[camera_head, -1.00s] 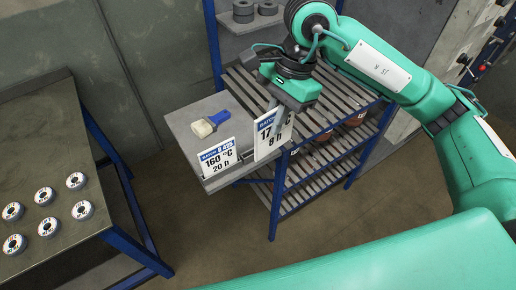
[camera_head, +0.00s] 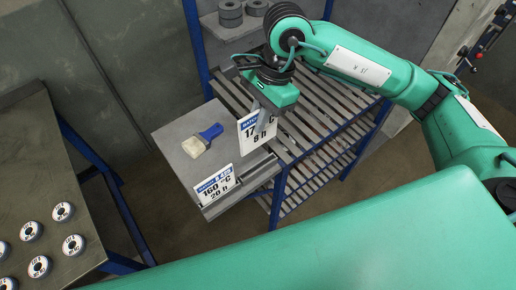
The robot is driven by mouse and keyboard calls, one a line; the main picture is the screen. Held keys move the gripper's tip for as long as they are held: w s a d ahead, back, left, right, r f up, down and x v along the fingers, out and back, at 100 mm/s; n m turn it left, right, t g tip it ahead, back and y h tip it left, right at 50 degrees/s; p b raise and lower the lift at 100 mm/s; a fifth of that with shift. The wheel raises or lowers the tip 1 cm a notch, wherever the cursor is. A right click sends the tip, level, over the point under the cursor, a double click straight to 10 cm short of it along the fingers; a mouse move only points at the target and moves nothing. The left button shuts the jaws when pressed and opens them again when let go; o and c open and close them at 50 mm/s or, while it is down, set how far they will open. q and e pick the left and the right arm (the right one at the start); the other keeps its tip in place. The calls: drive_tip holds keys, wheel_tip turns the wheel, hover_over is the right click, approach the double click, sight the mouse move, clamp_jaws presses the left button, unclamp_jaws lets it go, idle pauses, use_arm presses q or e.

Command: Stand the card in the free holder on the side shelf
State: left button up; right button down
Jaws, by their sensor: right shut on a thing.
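My right gripper (camera_head: 262,104) is shut on the top of a white card with a blue header (camera_head: 257,134). The card is upright, slightly tilted in the picture, and its figures are partly covered by the finger. The side shelf (camera_head: 172,138) is a grey plate beside the slatted rack. A second card, reading 160 °C and 20 h (camera_head: 215,188), stands at its front edge. The free holder (camera_head: 257,167) is a grey slotted strip to the right of that card. The held card appears above and behind this holder, apart from it. My left gripper is not in view.
A brush with a blue handle (camera_head: 203,139) lies on the side shelf, left of the held card. The slatted rack (camera_head: 320,120) with blue posts stands to the right. A table (camera_head: 40,165) with several flap discs is at left. Grey rolls (camera_head: 231,13) sit higher up.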

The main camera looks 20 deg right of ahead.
sight(258, 145)
drive_tip(key=f+p, duration=0.1)
drive_tip(key=f, duration=0.3)
drive_tip(key=shift+w+f, duration=0.1)
drive_tip(key=shift+w, duration=0.1)
wheel_tip(258, 145, down, 6)
drive_tip(key=shift+r+p, duration=0.25)
drive_tip(key=shift+p, duration=0.75)
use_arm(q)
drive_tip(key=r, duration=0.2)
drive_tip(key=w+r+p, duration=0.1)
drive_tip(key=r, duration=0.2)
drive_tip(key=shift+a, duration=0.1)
use_arm(e)
wheel_tip(258, 145, down, 4)
drive_tip(key=shift+f, duration=0.1)
drive_tip(key=shift+f, duration=0.2)
drive_tip(key=c, duration=1.6)
unclamp_jaws()
drive_tip(key=shift+r, duration=0.1)
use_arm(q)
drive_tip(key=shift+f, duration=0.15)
